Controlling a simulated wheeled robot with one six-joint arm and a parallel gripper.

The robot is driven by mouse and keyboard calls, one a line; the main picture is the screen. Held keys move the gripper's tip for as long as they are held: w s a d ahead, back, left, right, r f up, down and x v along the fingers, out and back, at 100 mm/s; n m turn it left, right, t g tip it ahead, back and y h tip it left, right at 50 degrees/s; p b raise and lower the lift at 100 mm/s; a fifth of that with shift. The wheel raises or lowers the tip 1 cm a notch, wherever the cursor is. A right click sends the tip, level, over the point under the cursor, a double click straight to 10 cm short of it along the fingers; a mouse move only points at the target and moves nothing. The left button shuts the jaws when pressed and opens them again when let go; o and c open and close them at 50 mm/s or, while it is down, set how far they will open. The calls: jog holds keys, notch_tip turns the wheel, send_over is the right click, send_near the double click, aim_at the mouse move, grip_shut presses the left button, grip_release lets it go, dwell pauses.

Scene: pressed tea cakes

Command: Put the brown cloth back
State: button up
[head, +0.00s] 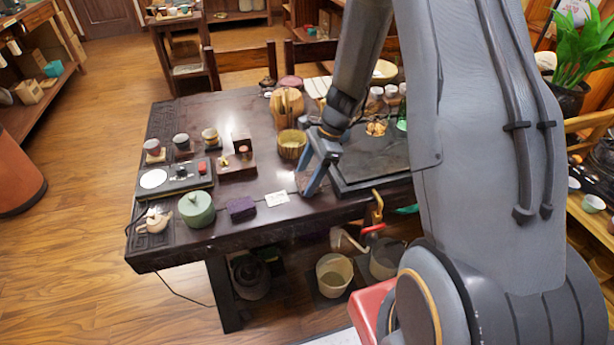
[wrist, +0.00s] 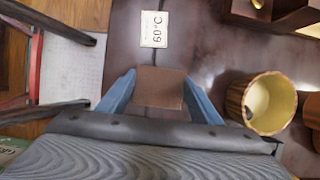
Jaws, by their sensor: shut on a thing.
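The brown cloth (wrist: 160,88) shows in the wrist view as a small, flat brown square between my blue fingers. My gripper (wrist: 160,76) is shut on it. In the head view my gripper (head: 308,184) points down at the front part of the dark table (head: 225,245), just left of the black tea tray (head: 350,184). The cloth cannot be made out in the head view. Whether it touches the table or hangs just above it, I cannot tell.
A white 60°C card (head: 276,199) lies left of my gripper; it also shows in the wrist view (wrist: 154,29). A ribbed wooden cup (head: 291,146) stands behind it. A purple box (head: 241,208) and a green pot (head: 196,209) stand further left.

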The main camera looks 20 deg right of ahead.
jog(key=shift+f, duration=0.2)
jog(key=o, duration=1.1)
jog(key=b+v, duration=0.2)
jog(key=v, duration=1)
jog(key=s+a+r+n+h, duration=0.1)
jog(key=s+a+n+h, duration=0.1)
jog(key=s+n, duration=0.6)
jog(key=s+a+r+n+h, duration=0.1)
jog(key=s+a+n+h, duration=0.1)
jog(key=s+n, duration=0.7)
jog(key=shift+s+a+r+n+t+h, duration=0.2)
jog(key=shift+r+n+t+h, duration=0.1)
jog(key=shift+n, duration=0.3)
